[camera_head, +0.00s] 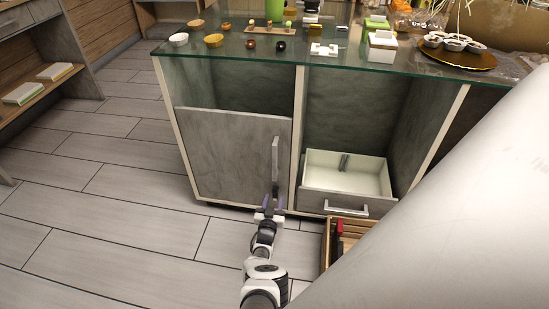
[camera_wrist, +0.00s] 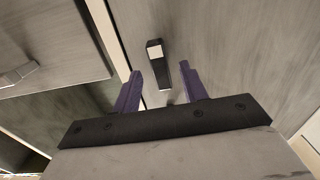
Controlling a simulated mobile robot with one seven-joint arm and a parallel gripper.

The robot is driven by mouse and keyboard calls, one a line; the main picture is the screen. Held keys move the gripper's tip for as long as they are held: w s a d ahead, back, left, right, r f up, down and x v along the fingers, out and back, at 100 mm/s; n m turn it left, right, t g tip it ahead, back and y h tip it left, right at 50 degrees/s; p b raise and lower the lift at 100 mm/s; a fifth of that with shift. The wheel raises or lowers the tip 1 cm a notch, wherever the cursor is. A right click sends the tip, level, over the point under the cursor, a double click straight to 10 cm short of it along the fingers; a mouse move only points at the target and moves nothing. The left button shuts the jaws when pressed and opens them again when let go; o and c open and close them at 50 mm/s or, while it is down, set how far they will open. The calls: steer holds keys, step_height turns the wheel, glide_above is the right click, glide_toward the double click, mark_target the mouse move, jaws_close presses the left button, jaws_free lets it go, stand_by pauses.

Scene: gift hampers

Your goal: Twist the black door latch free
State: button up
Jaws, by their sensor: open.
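The black door latch (camera_wrist: 157,64) is a short dark bar with a pale end on the grey door (camera_wrist: 235,60). In the wrist view it lies between the tips of my gripper's two purple fingers (camera_wrist: 161,70), with gaps on both sides. My gripper is open and holds nothing. In the head view my gripper (camera_head: 271,205) is at the lower right of the closed grey cabinet door (camera_head: 225,150), below its vertical grey handle (camera_head: 275,155). A small dark shape (camera_head: 275,189) just above the fingers looks like the latch, partly hidden.
Right of the door, an open drawer (camera_head: 345,195) sticks out below an empty compartment. A wooden crate (camera_head: 327,245) stands on the floor by my arm. The glass top (camera_head: 345,60) carries bowls and small items. The floor at left is clear.

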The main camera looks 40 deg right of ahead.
steer(key=p+v, duration=0.3)
steer(key=v, duration=0.2)
steer(key=shift+a, duration=0.1)
stand_by(0.3)
steer(key=p+v, duration=0.7)
steer(key=v, duration=0.6)
steer(key=shift+s+a, duration=0.15)
steer(key=shift+s, duration=0.15)
